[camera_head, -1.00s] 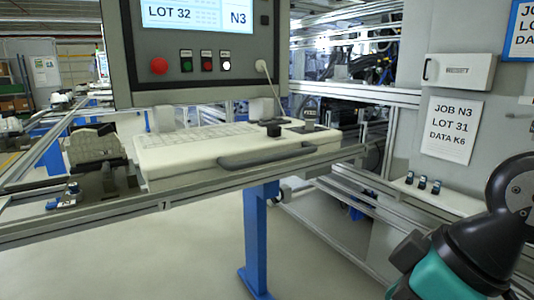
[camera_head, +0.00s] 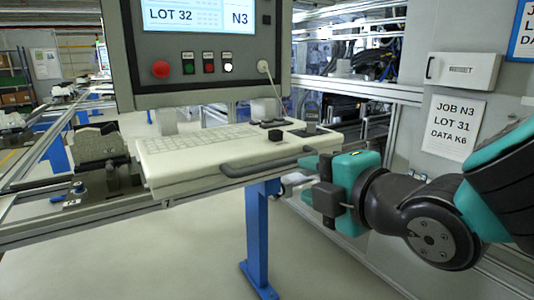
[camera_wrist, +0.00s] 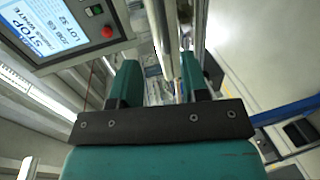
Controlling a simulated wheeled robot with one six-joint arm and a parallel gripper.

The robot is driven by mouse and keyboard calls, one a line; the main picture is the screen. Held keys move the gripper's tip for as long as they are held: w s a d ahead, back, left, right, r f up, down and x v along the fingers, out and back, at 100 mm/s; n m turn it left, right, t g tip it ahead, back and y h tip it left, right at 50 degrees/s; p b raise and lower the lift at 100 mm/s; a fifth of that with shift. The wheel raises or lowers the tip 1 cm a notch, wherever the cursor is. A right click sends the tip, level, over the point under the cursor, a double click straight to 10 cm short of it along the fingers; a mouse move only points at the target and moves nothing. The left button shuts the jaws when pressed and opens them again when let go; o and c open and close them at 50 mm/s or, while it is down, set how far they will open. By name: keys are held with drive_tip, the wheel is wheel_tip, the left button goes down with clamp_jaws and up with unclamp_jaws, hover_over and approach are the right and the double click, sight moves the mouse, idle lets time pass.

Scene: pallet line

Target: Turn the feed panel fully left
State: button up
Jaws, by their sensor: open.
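A grey control panel (camera_head: 205,98) with a screen reading LOT 32 and N3 stands at upper left in the head view. Red, green and other buttons line its lower part. Below it is a white keyboard console (camera_head: 190,172) with a dark bar handle (camera_head: 268,161) along its front. I cannot tell which of the two is the feed panel. My gripper (camera_wrist: 158,78) is open, with nothing seen between its teal fingers. The panel also shows at upper left in the wrist view (camera_wrist: 75,62).
A blue post (camera_head: 257,240) stands below the console. Metal rails run beneath the console and to its right. A grey wall with a white box (camera_head: 463,70) and a JOB N3 sheet (camera_head: 454,123) is at right. Open floor lies at lower left.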

sight(269, 167)
drive_tip(key=p+x, duration=1.3)
drive_tip(key=p, duration=0.1)
drive_tip(key=shift+w+a+f, duration=0.1)
drive_tip(key=shift+w+f, duration=0.05)
drive_tip(key=shift+w, duration=0.05)
drive_tip(key=shift+c, duration=0.2)
clamp_jaws()
